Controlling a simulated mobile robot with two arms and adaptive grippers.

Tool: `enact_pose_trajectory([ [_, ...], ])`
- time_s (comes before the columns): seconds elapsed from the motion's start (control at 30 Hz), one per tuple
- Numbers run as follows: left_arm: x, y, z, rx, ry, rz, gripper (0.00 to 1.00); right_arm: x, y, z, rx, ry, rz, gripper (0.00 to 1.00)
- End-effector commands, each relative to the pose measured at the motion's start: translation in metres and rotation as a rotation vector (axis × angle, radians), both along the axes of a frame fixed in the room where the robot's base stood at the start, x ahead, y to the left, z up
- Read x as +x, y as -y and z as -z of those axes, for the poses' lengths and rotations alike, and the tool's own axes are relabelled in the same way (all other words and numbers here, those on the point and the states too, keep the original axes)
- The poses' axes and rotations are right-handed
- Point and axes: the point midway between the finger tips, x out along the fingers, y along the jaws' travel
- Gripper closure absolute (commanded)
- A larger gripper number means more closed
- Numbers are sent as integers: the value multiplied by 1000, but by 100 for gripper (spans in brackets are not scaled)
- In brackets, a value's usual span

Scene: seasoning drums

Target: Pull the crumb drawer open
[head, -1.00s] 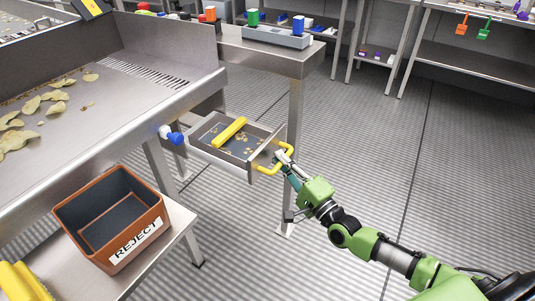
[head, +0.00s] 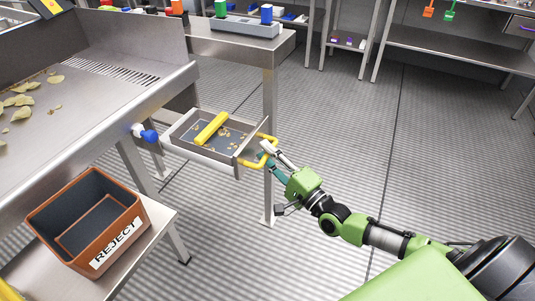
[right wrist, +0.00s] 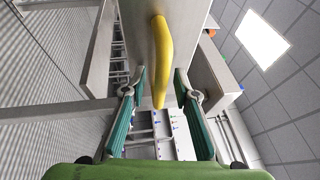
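The crumb drawer (head: 200,160) stands pulled out below the steel sorting table, its tray exposed. It holds crumbs and a yellow bar (head: 211,128). A yellow handle (head: 270,139) loops from its front panel; the handle also shows in the right wrist view (right wrist: 162,50). My right gripper (head: 265,151) is at the handle. In the wrist view its two teal fingers (right wrist: 160,83) are spread, with the handle between and just ahead of the tips and a gap on both sides. My left gripper is not in view.
An orange-brown REJECT bin (head: 140,215) stands on a low shelf at left. A blue-tipped knob (head: 149,136) sticks out beside the drawer. A table leg (head: 269,190) stands behind the drawer front. The ribbed floor (head: 350,130) to the right is clear.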

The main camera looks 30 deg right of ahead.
Motion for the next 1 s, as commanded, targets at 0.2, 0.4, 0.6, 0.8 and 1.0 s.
enact_pose_trajectory([
  [0.2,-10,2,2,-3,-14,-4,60,-6,2,2,0,-1,0,72],
  [0.4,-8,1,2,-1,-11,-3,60,-34,9,8,-2,-5,-1,72],
  [0.6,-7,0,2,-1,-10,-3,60,-72,19,14,-1,-5,0,72],
  [0.8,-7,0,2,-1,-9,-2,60,-100,27,19,-2,-4,0,72],
  [1.0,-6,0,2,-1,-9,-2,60,-113,31,20,0,-1,0,72],
])
